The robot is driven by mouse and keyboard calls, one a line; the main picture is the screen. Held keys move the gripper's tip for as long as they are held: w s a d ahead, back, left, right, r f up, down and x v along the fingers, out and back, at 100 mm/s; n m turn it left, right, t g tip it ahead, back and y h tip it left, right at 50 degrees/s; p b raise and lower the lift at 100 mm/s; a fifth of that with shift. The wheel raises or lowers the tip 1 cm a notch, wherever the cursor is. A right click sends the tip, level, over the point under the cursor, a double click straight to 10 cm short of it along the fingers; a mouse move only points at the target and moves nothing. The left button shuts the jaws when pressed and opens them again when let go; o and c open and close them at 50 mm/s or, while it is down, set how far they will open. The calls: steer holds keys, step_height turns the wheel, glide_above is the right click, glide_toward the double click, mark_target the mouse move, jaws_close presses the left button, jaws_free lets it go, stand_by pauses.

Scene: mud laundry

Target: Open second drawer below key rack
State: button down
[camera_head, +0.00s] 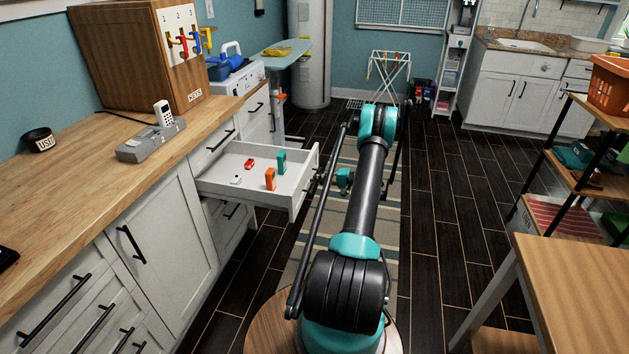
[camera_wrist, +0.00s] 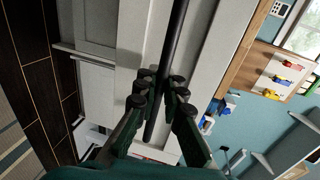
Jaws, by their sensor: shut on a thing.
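The key rack (camera_head: 182,38) is a wooden box with a numbered white panel and coloured keys. It stands on the counter, and its panel also shows in the wrist view (camera_wrist: 283,77). Below it, the second drawer (camera_head: 240,190) is pulled well out, with a few small orange, teal, red and white items inside. The top drawer (camera_head: 207,150) above it is closed. In the wrist view my gripper (camera_wrist: 158,92) is shut on the long black drawer handle (camera_wrist: 172,45), with fingers on both sides. In the head view the handle is mostly hidden by my gripper.
A wooden counter (camera_head: 60,190) with a phone on its base (camera_head: 150,142) runs along the left. Another drawer (camera_head: 229,225) lies below the open one. Dark floor (camera_head: 430,220) is free to the right of my arm. A wooden table (camera_head: 580,285) stands at lower right.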

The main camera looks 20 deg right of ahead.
steer(key=c, duration=1.6)
jaws_free()
steer(key=v, duration=1.2)
